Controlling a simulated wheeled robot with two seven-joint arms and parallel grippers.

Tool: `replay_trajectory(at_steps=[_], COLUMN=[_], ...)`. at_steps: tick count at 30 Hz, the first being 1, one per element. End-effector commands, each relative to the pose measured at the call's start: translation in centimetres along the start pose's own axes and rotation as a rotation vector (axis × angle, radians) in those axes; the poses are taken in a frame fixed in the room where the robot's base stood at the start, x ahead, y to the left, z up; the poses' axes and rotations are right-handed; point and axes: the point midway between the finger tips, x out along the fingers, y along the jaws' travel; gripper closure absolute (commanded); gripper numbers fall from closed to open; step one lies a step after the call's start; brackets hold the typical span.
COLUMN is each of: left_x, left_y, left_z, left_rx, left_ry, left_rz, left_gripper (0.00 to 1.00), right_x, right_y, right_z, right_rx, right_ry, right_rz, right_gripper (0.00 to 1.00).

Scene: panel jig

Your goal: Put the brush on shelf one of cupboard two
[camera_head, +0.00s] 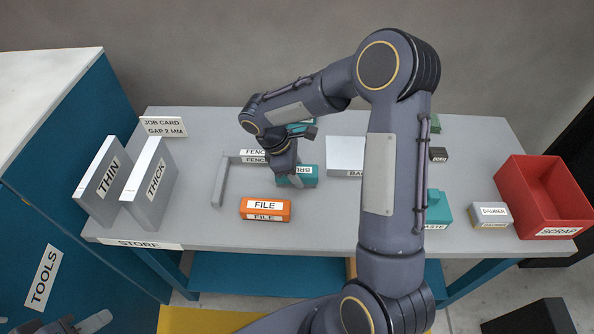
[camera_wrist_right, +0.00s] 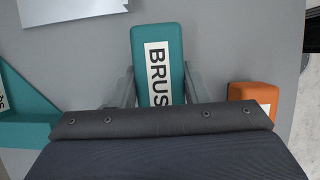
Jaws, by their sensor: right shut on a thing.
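The brush is a teal block (camera_head: 305,176) with a white label, near the middle of the grey bench, partly hidden by my right gripper (camera_head: 285,171). In the right wrist view the brush (camera_wrist_right: 157,45) stands between the two fingers of my right gripper (camera_wrist_right: 161,88), which is shut on it. I cannot tell whether the brush touches the bench. My left gripper (camera_head: 82,323) shows only partly at the bottom left corner, and its jaw state is unclear. No cupboard marked two and no shelf one can be read in these views.
An orange FILE block (camera_head: 265,206) lies just in front of the brush. The grey FENCE bracket (camera_head: 222,180) is to its left. THIN (camera_head: 97,190) and THICK (camera_head: 152,185) panels stand farther left, beside a blue TOOLS cabinet (camera_head: 80,230). A red SCRAP bin (camera_head: 520,180) stands right.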

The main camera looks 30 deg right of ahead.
Motion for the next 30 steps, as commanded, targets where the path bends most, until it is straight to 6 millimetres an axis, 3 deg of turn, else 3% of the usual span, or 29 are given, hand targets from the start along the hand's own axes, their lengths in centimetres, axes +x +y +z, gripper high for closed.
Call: replay_trajectory(at_steps=[5, 6, 10, 22, 30], left_x=[0.3, 0.2, 0.2, 0.0, 0.1], left_y=[-0.1, -0.1, -0.1, 0.0, 0.0], left_z=[0.1, 0.1, 0.1, 0.0, 0.0], left_rx=[0.000, 0.000, 0.000, 0.000, 0.000], left_ry=[0.000, 0.000, 0.000, 0.000, 0.000], left_rz=[0.000, 0.000, 0.000, 0.000, 0.000], left_gripper=[0.64, 0.64, 0.64, 0.64, 0.64], right_x=[0.4, 0.3, 0.3, -0.6, -5.9], right_y=[0.0, 0.0, 0.0, 0.0, 0.1], right_z=[-0.2, -0.1, -0.1, 0.0, -0.1], right_rx=[0.000, 0.000, 0.000, 0.000, 0.000], right_ry=[0.000, 0.000, 0.000, 0.001, 0.004], right_rz=[0.000, 0.000, 0.000, 0.002, 0.006], right_gripper=[0.83, 0.55, 0.38, 0.37, 0.37])
